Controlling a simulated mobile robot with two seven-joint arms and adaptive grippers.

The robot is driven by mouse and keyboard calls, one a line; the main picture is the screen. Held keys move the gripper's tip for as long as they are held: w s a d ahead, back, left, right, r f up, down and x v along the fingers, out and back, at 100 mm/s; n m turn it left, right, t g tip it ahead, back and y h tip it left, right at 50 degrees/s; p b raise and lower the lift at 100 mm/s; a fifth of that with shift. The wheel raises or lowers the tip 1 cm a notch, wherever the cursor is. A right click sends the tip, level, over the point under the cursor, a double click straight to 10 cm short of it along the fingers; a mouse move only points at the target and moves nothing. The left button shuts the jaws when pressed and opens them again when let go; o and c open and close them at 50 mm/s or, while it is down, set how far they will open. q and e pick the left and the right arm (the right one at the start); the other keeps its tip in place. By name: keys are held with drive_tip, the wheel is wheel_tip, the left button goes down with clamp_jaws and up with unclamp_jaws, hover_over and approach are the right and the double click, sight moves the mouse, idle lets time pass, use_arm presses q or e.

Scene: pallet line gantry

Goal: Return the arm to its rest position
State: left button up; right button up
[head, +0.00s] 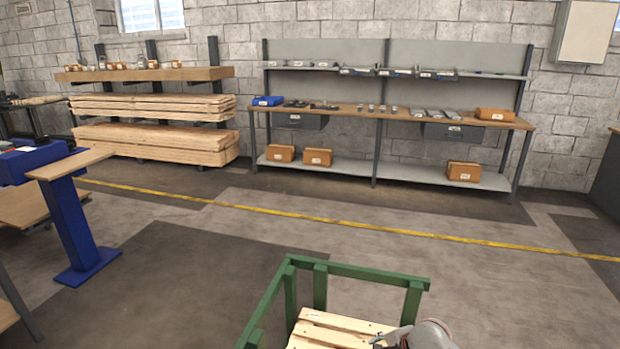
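A small part of one of my arms, grey and rounded, shows at the bottom edge right of centre in the head view. It seems to be my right arm. A thin dark tip beside it may be part of my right gripper (379,342), but the frame edge cuts it off, so its fingers cannot be made out. The arm part appears in front of the pale wooden slats (335,328) inside a green frame (357,274). My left gripper is not in view.
A blue post stand (78,225) with a wooden top is at the left. A long workbench (350,112) with boxes stands at the back wall, beside stacked timber (155,140). A yellow line (350,228) crosses the floor. The middle floor is clear.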

drive_tip(key=s+a+f+n+t, duration=0.15)
drive_tip(key=s+n, duration=0.25)
drive_tip(key=s, duration=0.4)
drive_tip(key=s+f+n+t, duration=0.1)
drive_tip(key=s+f+n, duration=0.2)
drive_tip(key=s+n, duration=0.35)
use_arm(q)
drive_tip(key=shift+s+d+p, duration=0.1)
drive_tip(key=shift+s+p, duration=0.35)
drive_tip(key=shift+p, duration=0.1)
use_arm(e)
drive_tip(key=s+r+n+t, duration=0.1)
drive_tip(key=s+r+n, duration=0.1)
drive_tip(key=s, duration=0.3)
drive_tip(key=s+d+r+n+t, duration=0.1)
drive_tip(key=s+r+n, duration=0.2)
drive_tip(key=s, duration=0.3)
drive_tip(key=s+r+n+t, duration=0.1)
drive_tip(key=s+r+n, duration=0.1)
drive_tip(key=s, duration=0.4)
drive_tip(key=shift+s+d+r+n, duration=0.2)
drive_tip(key=shift+r+n, duration=0.15)
drive_tip(key=shift+n, duration=0.2)
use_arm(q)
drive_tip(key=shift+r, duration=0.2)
